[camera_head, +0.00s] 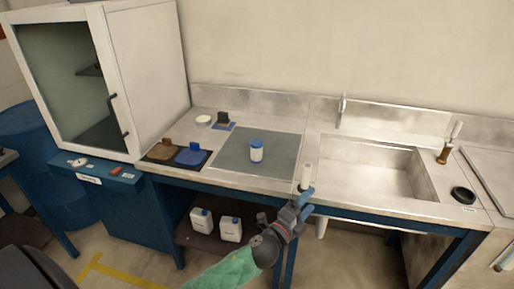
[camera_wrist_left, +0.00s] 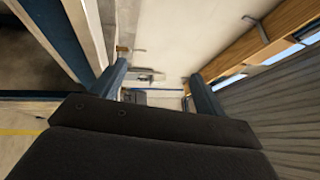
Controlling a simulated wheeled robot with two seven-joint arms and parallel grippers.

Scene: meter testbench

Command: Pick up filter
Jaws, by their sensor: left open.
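My left gripper (camera_head: 305,196) is in front of the bench's front edge, near the left end of the sink. Its two fingers are spread apart in the left wrist view (camera_wrist_left: 160,88), with nothing clearly held between them. A small white cylinder (camera_head: 306,174) shows just beyond the fingertips at the bench edge; I cannot tell if they touch it. A white jar with a blue lid (camera_head: 256,152) stands upright on the grey mat (camera_head: 228,160), apart from the gripper. I cannot tell for certain which thing is the filter. My right gripper is not in view.
A dark tray (camera_head: 160,153) holds a brown piece (camera_head: 164,147) and a blue piece (camera_head: 191,154). A white dish (camera_head: 203,120) and a dark item (camera_head: 224,118) lie behind. The sink (camera_head: 370,170) is to the right. White containers (camera_head: 231,229) stand on the lower shelf.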

